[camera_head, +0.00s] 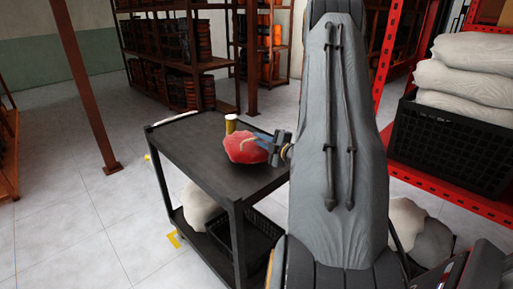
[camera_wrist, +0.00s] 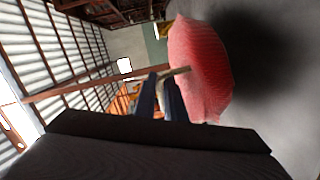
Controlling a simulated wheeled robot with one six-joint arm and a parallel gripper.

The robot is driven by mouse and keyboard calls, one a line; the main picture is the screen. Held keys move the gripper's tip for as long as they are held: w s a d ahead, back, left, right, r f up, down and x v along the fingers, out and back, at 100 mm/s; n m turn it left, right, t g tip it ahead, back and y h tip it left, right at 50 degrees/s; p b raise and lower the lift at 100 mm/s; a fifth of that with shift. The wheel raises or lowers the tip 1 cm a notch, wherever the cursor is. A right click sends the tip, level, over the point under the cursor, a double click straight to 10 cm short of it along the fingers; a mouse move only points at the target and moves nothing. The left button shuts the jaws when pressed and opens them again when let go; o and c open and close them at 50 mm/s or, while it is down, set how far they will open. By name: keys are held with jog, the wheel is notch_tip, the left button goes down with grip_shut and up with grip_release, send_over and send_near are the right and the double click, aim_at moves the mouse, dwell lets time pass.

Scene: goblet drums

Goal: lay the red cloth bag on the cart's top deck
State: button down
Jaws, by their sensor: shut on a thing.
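The red cloth bag (camera_head: 242,148) shows over the top deck of the dark cart (camera_head: 190,140) in the head view, near its right end. My gripper (camera_head: 275,149) is at the bag's right side and shut on it. In the wrist view the bag (camera_wrist: 200,70) hangs just beyond the fingertips (camera_wrist: 163,88), which pinch a tan neck or tie of it. A dark shadow lies beside the bag on a grey surface. I cannot tell whether the bag touches the deck. My arm hides the cart's right end.
A yellow cup-like object (camera_head: 231,124) stands on the deck just behind the bag. The deck's left half is clear. A black crate (camera_head: 245,240) and a pale sack (camera_head: 200,208) are on the lower shelf. A red rack with a black crate (camera_head: 450,148) stands at right.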

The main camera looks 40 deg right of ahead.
aim_at(257, 147)
jog(key=shift+a+f+p, duration=0.1)
jog(key=shift+f+p, duration=0.5)
jog(key=shift+f, duration=1.5)
jog(key=c, duration=1.8)
grip_release()
